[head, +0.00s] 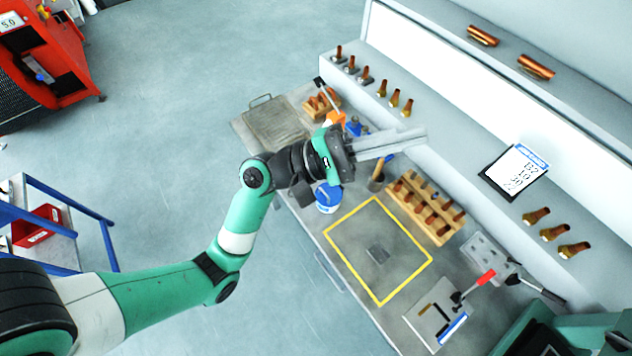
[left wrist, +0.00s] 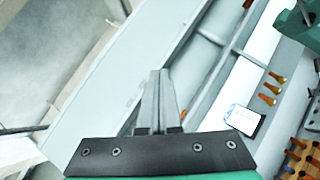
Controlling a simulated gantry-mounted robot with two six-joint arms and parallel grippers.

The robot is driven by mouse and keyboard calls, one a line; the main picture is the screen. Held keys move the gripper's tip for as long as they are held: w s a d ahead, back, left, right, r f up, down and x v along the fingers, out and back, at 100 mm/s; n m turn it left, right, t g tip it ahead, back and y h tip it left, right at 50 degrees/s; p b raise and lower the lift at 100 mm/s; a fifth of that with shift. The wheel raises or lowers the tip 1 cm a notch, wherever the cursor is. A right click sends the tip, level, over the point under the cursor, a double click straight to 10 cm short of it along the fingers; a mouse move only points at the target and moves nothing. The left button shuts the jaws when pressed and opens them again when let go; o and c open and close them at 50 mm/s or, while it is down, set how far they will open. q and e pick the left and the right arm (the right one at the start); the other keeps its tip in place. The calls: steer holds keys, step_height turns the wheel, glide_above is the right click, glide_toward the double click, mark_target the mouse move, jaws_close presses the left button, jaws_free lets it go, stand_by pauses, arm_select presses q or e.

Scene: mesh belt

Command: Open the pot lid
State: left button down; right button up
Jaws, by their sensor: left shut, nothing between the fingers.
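A small white pot with a blue lid (head: 328,193) stands on the bench, left of the yellow square, in the head view. The lid appears to sit on the pot; my gripper body covers part of the space just above it. My left gripper (head: 422,137) is shut and empty. Its fingers point right, past the pot, towards the shelf and apart from the lid. In the left wrist view the closed fingers (left wrist: 160,76) show against the pale shelf, and the pot is not in that view. My right gripper is not seen.
A yellow square outline (head: 346,267) with a small grey block marks the bench.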

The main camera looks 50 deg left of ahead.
arm_select(q)
steer(key=s+a+f+n+t+y+b, duration=0.1)
steer(key=s+a+f+n+y+b, duration=0.45)
steer(key=f, duration=1.05)
steer(key=s+a+f+n+y+b, duration=0.35)
steer(key=a+f+n+b, duration=0.35)
steer(key=f, duration=0.9)
steer(key=s+a+f+n+t+y+b, duration=0.1)
steer(key=s+a+f+n+y+b, duration=0.45)
steer(key=f, duration=1.05)
steer(key=n+b, duration=0.1)
steer(key=n, duration=0.1)
glide_toward(329, 191)
steer(key=shift+h, duration=0.35)
steer(key=w+r, duration=0.1)
steer(key=w, duration=0.1)
steer(key=w+r, duration=0.1)
steer(key=r, duration=0.1)
steer(key=shift+w+d+r, duration=0.2)
steer(key=shift+w, duration=0.2)
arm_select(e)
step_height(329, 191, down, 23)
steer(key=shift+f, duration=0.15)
